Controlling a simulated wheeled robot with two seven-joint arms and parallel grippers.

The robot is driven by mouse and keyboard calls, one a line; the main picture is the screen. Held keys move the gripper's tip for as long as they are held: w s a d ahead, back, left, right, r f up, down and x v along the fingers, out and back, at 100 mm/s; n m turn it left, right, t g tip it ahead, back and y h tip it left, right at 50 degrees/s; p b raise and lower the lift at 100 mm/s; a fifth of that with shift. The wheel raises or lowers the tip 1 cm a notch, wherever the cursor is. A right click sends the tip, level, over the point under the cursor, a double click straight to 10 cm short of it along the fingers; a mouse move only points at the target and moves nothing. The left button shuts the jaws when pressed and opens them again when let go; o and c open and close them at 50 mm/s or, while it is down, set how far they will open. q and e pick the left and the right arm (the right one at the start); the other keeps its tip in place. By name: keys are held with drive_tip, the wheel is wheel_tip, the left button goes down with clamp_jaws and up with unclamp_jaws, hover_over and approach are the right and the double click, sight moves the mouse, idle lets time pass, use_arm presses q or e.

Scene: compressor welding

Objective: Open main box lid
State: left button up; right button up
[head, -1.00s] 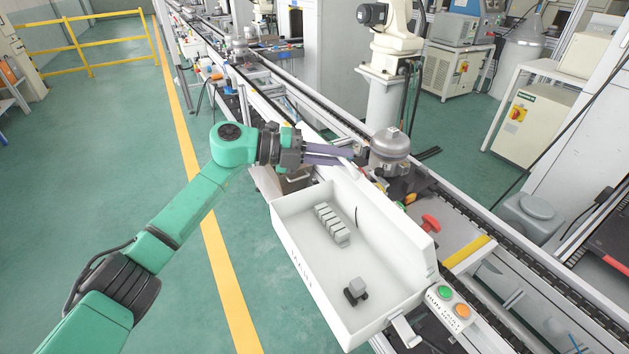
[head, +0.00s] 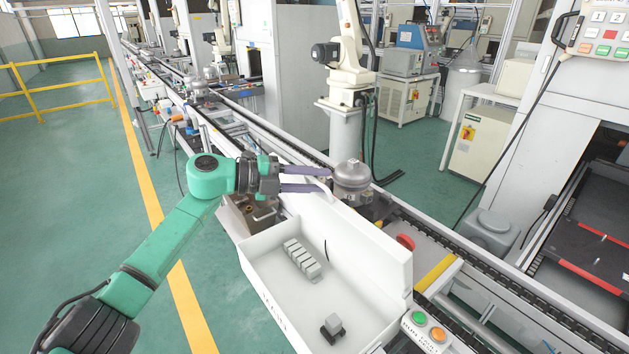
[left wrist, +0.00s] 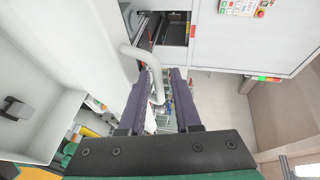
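The main box (head: 262,298) is a white open-topped box on the line's near side. Its white lid (head: 372,245) stands raised along the box's far side. A curved white handle (left wrist: 143,62) sticks out from the lid's end. My left gripper (head: 325,179) is at the lid's upper left corner in the head view. In the left wrist view its two dark purple fingers (left wrist: 158,88) are spread, with the handle's bent end between them. A gap shows beside the handle, so the fingers are open. My right gripper is in neither view.
Small grey blocks (head: 303,260) and a dark-based part (head: 333,327) lie inside the box. A grey compressor (head: 352,182) stands on the conveyor just beyond my fingers. A button panel (head: 428,331) is at the box's near right corner.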

use_arm(q)
drive_tip(key=shift+a+f, duration=0.1)
drive_tip(key=shift+a, duration=0.2)
drive_tip(key=b+v, duration=0.5)
drive_tip(key=v, duration=0.9)
drive_tip(key=shift+s, duration=0.1)
